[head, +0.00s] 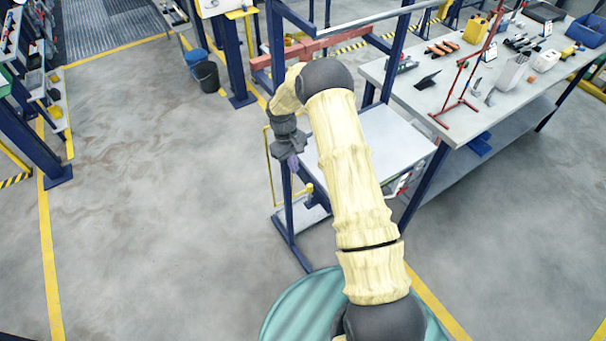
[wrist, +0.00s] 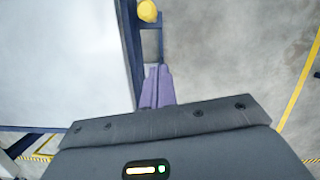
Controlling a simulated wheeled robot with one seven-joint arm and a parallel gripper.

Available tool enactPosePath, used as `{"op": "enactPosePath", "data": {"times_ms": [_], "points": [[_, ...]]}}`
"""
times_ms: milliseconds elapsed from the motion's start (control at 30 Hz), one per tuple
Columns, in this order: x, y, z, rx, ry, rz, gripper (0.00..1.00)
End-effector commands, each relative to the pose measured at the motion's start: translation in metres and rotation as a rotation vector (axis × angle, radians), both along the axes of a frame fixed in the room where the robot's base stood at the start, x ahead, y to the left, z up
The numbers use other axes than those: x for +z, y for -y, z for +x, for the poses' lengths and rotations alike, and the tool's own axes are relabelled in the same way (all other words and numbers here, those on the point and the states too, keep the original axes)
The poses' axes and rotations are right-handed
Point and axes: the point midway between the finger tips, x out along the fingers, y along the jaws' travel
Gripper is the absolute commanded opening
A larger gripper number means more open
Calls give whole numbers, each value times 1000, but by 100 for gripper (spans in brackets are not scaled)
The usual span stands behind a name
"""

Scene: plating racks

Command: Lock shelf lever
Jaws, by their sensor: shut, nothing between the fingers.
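The shelf rack (head: 395,140) has a pale top shelf and dark blue legs, and its shelf (wrist: 65,60) fills the left of the wrist view. A thin yellow bar (head: 269,170) runs down the rack's left side and bends to a round yellow knob (head: 307,188) at the front. A yellow knob (wrist: 147,11) also shows beyond my fingertips in the wrist view; it looks like the lever's end. My gripper (head: 293,163) has purple fingers, shut and empty. In the wrist view the fingertips (wrist: 157,69) are beside the shelf edge, apart from the knob.
A long workbench (head: 465,85) with tools stands at the right behind the rack. Open floor (head: 150,200) lies left of the rack.

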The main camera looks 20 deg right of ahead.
Motion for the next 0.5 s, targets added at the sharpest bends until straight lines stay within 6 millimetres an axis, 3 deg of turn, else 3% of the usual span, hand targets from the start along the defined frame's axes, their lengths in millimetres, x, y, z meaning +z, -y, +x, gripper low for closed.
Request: {"op": "enactPosePath", "data": {"times_ms": [133,500], "points": [[-24,3,-7,0,-4,0,0],[-23,21,-40,0,0,-1,0]]}}
